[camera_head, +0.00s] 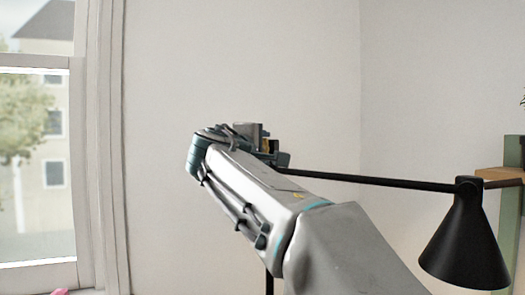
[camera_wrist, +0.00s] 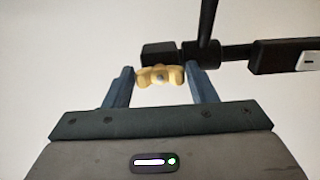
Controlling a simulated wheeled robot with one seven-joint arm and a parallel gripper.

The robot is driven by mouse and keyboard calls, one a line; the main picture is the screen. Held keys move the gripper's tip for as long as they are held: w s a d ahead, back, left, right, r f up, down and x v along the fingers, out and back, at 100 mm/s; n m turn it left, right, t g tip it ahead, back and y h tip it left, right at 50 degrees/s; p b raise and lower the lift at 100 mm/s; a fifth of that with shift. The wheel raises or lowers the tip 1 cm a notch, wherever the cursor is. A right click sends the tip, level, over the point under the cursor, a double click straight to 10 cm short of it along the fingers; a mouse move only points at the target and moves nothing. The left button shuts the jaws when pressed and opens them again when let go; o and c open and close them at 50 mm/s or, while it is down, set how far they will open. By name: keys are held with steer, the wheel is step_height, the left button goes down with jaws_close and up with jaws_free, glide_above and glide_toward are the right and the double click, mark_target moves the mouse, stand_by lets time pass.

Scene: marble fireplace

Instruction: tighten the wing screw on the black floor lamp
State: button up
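The black floor lamp (camera_head: 465,245) has its cone shade at the right of the head view and a thin arm running left from it. A piece of its black post (camera_head: 269,284) shows below my arm. In the wrist view the brass-yellow wing screw (camera_wrist: 160,76) sits at the lamp's black joint (camera_wrist: 203,53). My gripper (camera_wrist: 159,68) is open, with one finger on each side of the wing screw. The right finger is very close to the screw; I cannot tell whether it touches. In the head view my gripper is mostly hidden behind my wrist.
A window (camera_head: 38,165) is at the left, with a plain wall (camera_head: 240,60) behind my arm. A green and wooden shelf (camera_head: 505,175) stands at the right edge, close to the lamp shade. Something pink (camera_head: 58,292) shows at the bottom left.

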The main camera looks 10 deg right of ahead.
steer(key=shift+o, duration=1.2)
steer(key=v, duration=1.3)
steer(key=shift+s+a, duration=0.25)
steer(key=shift+s, duration=0.1)
